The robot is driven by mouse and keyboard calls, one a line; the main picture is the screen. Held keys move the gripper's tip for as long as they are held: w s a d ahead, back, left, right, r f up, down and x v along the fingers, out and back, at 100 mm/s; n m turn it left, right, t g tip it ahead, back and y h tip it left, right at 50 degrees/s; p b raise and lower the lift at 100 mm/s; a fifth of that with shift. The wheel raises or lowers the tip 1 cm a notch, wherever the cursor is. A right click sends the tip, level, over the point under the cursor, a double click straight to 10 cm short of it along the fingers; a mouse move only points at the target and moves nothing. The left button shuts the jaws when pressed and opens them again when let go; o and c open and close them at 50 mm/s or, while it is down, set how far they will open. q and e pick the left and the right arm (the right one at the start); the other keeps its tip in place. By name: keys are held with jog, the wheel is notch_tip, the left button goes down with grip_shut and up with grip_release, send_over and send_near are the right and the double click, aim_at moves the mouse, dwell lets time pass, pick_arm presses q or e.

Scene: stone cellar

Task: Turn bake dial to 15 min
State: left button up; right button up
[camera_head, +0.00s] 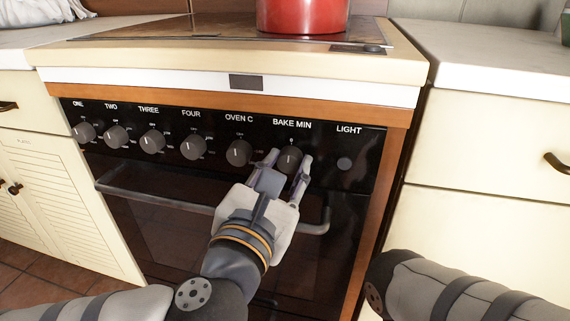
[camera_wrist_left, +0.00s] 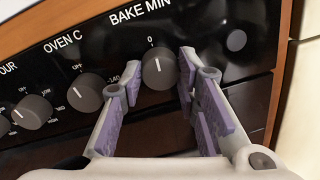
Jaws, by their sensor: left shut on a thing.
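The bake dial (camera_head: 289,160) is a dark round knob under the label BAKE MIN on the black stove panel. In the left wrist view the bake dial (camera_wrist_left: 158,73) has its white mark near the top, by the 0. My left gripper (camera_head: 291,158) reaches up to the panel with one finger on each side of this dial and is shut on it. The left wrist view shows the purple-padded fingers at the knob's left and right sides. My right gripper is out of view; only part of the right arm shows at lower right.
The oven C dial (camera_head: 239,153) is close to the left finger, with several burner dials further left. The light button (camera_head: 344,164) is to the right. The oven door handle (camera_head: 160,199) runs below the panel. A red pot (camera_head: 303,16) stands on the cooktop.

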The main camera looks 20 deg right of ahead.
pick_arm(q)
jog(key=m+p, duration=0.4)
jog(key=shift+r, duration=0.3)
jog(key=m+p, duration=0.3)
jog(key=m, duration=0.1)
jog(key=shift+m+y+p, duration=0.3)
jog(key=shift+m, duration=0.1)
jog(key=m+p, duration=0.3)
jog(key=m, duration=0.1)
jog(key=shift+m+p, duration=0.35)
jog(key=shift+m, duration=0.05)
jog(key=shift+f+m+y+p, duration=0.1)
jog(key=shift+m+y+p, duration=0.2)
jog(key=shift+m+p, duration=0.65)
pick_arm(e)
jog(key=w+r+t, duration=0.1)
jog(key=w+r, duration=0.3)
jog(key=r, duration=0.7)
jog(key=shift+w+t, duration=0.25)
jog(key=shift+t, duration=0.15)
pick_arm(q)
jog(key=shift+m, duration=0.45)
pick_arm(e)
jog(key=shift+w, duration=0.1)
pick_arm(q)
jog(key=o, duration=1.2)
jog(key=shift+f, duration=0.1)
jog(key=shift+c, duration=0.2)
